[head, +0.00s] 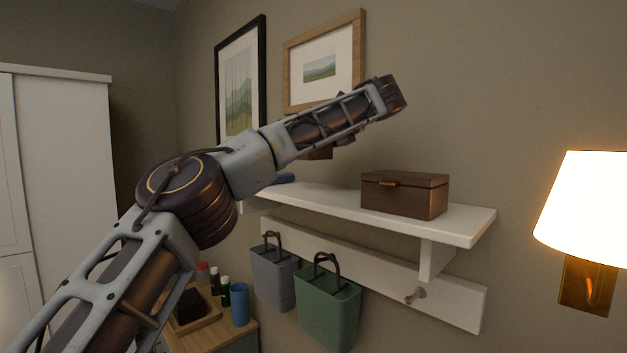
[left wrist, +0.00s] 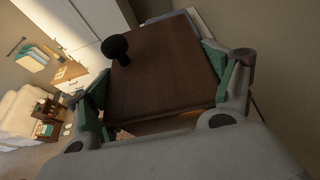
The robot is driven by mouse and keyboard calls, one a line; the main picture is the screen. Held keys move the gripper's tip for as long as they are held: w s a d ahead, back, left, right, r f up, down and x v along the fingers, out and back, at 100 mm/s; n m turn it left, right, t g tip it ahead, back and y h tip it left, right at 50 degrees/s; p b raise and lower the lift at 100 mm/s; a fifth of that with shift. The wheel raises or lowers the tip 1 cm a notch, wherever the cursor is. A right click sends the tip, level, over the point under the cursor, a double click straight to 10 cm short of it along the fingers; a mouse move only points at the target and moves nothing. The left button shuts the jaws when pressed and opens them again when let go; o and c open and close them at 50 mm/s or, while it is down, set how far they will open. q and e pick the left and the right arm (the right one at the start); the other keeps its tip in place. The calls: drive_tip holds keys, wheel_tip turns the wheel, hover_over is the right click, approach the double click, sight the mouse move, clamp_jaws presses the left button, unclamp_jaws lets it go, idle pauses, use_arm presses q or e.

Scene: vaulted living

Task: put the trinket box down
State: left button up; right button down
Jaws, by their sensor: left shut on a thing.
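A dark brown wooden trinket box with a round black knob (left wrist: 160,75) fills the middle of the left wrist view. My left gripper (left wrist: 158,92) is shut on it, with a green-padded finger on each side. In the head view my left arm reaches up and right, in front of the wall. Its gripper is hidden there behind the arm; a small brown patch below the forearm (head: 320,153) may be the held box. The white wall shelf (head: 465,222) is below and behind the arm. My right gripper is not in view.
A brown box with a brass clasp (head: 405,194) stands on the shelf's right part. A dark blue item (head: 283,178) lies at its left. Grey (head: 274,278) and green (head: 328,308) bags hang below. A lit lamp (head: 590,200) is at right. Shelf room shows between the items.

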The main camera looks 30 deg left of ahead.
sight(312, 159)
use_arm(q)
drive_tip(key=shift+f, duration=2.25)
drive_tip(key=shift+f, duration=2)
drive_tip(key=shift+f, duration=0.25)
drive_tip(key=o, duration=1.4)
drive_tip(key=shift+c, duration=0.2)
drive_tip(key=shift+d+r, duration=0.1)
drive_tip(key=shift+r, duration=0.15)
